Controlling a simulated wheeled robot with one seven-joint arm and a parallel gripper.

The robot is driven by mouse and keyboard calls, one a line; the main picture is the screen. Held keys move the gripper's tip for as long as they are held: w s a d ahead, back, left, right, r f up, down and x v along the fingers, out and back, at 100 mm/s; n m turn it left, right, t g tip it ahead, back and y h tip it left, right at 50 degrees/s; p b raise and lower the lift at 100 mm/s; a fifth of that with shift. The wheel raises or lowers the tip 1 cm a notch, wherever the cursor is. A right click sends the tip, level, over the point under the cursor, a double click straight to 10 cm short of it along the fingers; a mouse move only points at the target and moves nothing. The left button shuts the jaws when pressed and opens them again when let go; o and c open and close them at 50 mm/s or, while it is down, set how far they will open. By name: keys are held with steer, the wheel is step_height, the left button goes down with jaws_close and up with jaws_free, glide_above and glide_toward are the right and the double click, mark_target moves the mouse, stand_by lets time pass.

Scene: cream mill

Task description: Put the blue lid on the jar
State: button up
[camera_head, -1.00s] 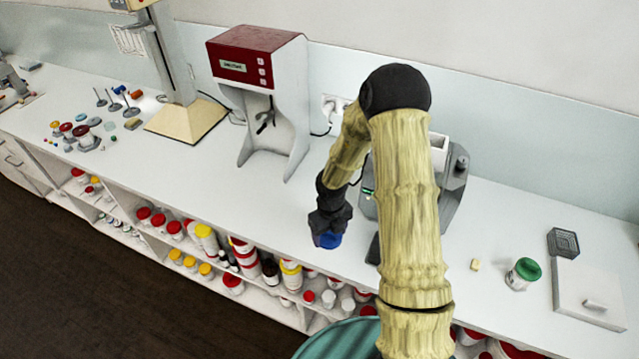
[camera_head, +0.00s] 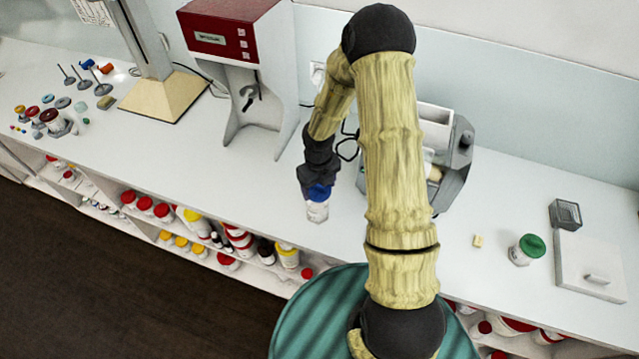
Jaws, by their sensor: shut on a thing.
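My gripper (camera_head: 318,183) points down near the front edge of the counter and is shut on the blue lid (camera_head: 319,193). A small whitish jar (camera_head: 317,212) shows directly below the lid. The lid covers the jar's top in this view. I cannot tell whether the lid is seated on it or slightly above. I cannot tell whether the jar's base touches the counter. The fingertips are dark and hard to make out.
A red and white machine (camera_head: 240,60) stands behind on the left. A grey device (camera_head: 440,150) is partly hidden behind my arm. A green-lidded jar (camera_head: 527,249) and a small yellowish block (camera_head: 478,241) are on the right. The counter (camera_head: 260,200) left of the jar is clear.

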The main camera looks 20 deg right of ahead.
steer(key=shift+s+a+f+b, duration=0.1)
steer(key=shift+a+f+b, duration=0.1)
steer(key=shift+f+b, duration=1.6)
steer(key=shift+f, duration=0.45)
steer(key=shift+w+d+p, duration=0.1)
steer(key=shift+w+p, duration=0.1)
steer(key=shift+p, duration=0.25)
steer(key=shift+s+f, duration=0.2)
steer(key=shift+w+f, duration=0.1)
steer(key=shift+w, duration=0.05)
stand_by(0.4)
steer(key=shift+f, duration=0.1)
steer(key=shift+f, duration=0.25)
steer(key=shift+c, duration=0.4)
steer(key=shift+c, duration=0.4)
